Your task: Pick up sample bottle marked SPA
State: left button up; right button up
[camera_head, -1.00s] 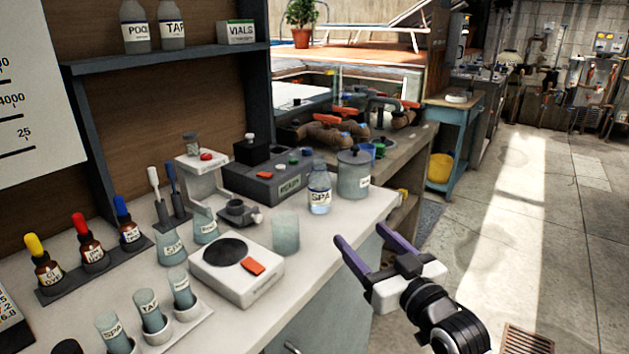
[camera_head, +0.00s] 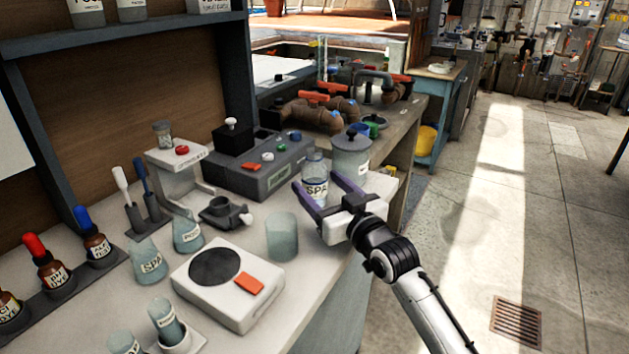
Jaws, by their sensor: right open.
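The sample bottle marked SPA (camera_head: 315,170) stands upright near the bench's right edge, clear with a white label and a pale cap. My right gripper (camera_head: 313,184) is open, its two purple fingers pointing at the bottle. One finger tip shows just left of the bottle's lower part and the other just right of it. The bottle's lower part is partly hidden by the gripper. I cannot tell whether the fingers touch it. My left gripper is not in view.
A lidded grey jar (camera_head: 351,158) stands close behind and right of the bottle. A clear beaker (camera_head: 282,236) stands to its front left. A dark grey tester box (camera_head: 258,166) lies behind left, and a white stirrer plate (camera_head: 228,284) in front. Floor to the right is open.

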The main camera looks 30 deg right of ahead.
jog(key=shift+w, duration=1.15)
jog(key=c, duration=1.1)
jog(key=shift+c, duration=0.6)
jog(key=shift+r, duration=0.15)
